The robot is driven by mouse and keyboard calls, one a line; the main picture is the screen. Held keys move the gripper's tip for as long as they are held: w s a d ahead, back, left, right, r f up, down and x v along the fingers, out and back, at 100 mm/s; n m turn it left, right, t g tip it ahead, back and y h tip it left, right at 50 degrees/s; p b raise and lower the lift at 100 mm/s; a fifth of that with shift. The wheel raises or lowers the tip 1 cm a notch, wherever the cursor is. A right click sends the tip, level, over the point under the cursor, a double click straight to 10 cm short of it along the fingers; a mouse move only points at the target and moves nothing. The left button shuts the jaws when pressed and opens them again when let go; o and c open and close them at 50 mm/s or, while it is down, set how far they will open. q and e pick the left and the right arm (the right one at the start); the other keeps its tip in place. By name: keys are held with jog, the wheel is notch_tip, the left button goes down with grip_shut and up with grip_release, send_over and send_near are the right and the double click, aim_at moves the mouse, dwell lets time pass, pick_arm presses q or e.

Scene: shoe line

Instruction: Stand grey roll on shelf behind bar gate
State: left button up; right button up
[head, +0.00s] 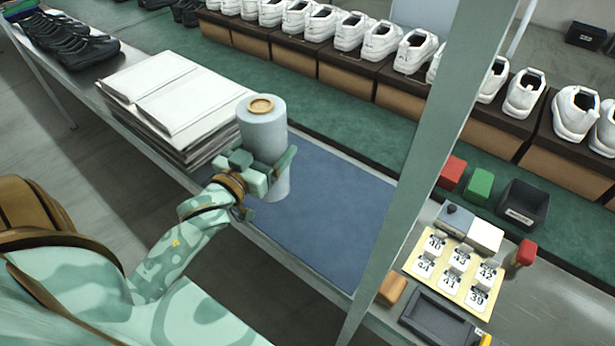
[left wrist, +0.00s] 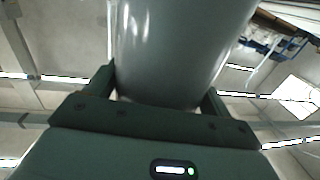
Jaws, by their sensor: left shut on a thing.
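The grey roll (head: 262,122), a cylinder with a tan core on top, stands upright in my left gripper (head: 264,168). The fingers are shut around its lower half, at the left end of the blue mat (head: 330,215). I cannot tell whether its base touches the mat. In the left wrist view, the roll (left wrist: 180,45) fills the space between the gripper's fingers (left wrist: 157,95). A tall grey-green post (head: 425,150) crosses the head view right of the mat; I cannot tell if it belongs to the bar gate. No shelf is clearly identifiable. My right gripper is out of view.
A stack of white sheets (head: 165,95) lies left of the roll. White shoes on brown boxes (head: 390,95) line the back. Right of the post are a number-card board (head: 455,270), red and green blocks (head: 480,183) and a dark bin (head: 522,205). The mat is clear.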

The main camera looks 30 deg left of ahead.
pick_arm(q)
jog(key=w+d+f+b, duration=0.2)
jog(key=w+f+b, duration=0.5)
jog(key=w+f, duration=0.4)
jog(key=shift+w+d+f, duration=0.15)
jog(key=shift+w+f, duration=0.15)
jog(key=shift+f, duration=0.15)
jog(key=o, duration=1.3)
jog(key=shift+f+b, duration=0.15)
jog(key=shift+b, duration=0.15)
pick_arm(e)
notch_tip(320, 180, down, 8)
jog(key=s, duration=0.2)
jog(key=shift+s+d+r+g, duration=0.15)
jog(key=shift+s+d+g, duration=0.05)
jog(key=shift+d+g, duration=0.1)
